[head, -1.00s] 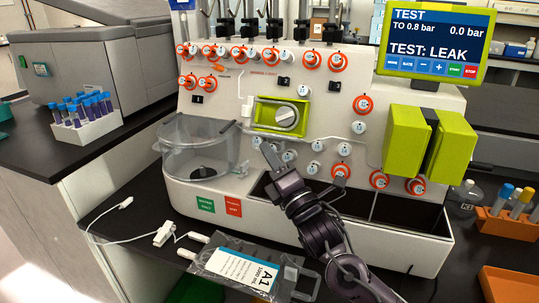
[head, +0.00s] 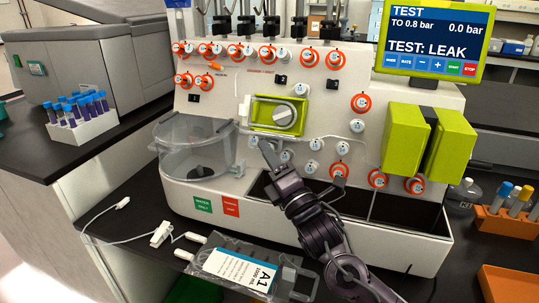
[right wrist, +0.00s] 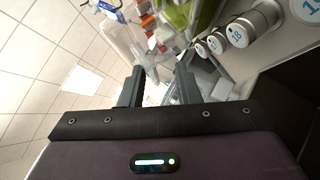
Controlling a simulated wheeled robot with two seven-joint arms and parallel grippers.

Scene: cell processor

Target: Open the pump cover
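The pump (head: 284,116) is a round grey-white rotor knob in a yellow-green frame on the white front of the cell processor. A grey rim curves around the knob; I cannot clearly make out a separate cover or whether it is open. Green parts of the machine (right wrist: 180,14) show at the top of the right wrist view. My right gripper (head: 302,167) is below the pump, in front of the panel, with its fingers spread. In the right wrist view the fingers (right wrist: 158,86) stand apart with nothing gripped between them. My left gripper is not in view.
Numbered white valve knobs (head: 284,156) sit just behind my right gripper. A clear round tub (head: 190,150) is to the left, and two green blocks (head: 404,142) to the right. A fluid bag (head: 238,268) lies on the black bench. The screen (head: 433,35) reads "TEST: LEAK".

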